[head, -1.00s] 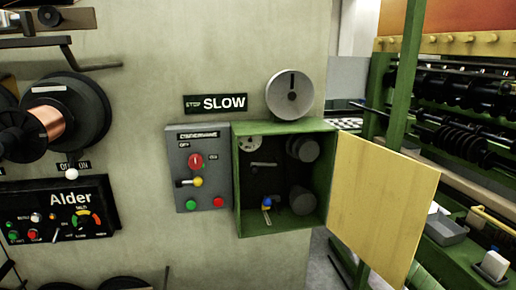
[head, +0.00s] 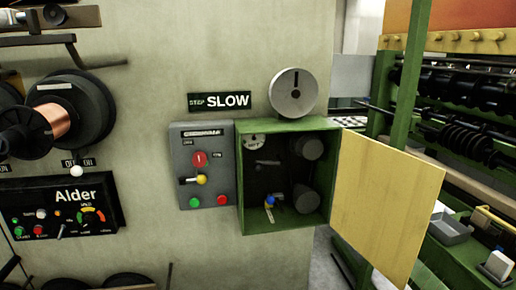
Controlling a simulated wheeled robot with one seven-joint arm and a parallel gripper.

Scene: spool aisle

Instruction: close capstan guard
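The capstan guard is a yellow panel (head: 387,205) hinged on the right side of a green open-fronted box (head: 286,224) in the head view. It stands swung wide open to the right. Inside the dark box are several grey rollers, one at the lower right (head: 305,198), and a small lever with a blue knob (head: 269,200) at the bottom. My gripper does not show in the head view.
A grey control box (head: 203,165) with a red knob, yellow-tipped lever and buttons is left of the green box. A grey disc (head: 293,92) sits above it. An Alder panel (head: 62,207) and copper spool (head: 55,120) are at left. Green racks stand behind the guard.

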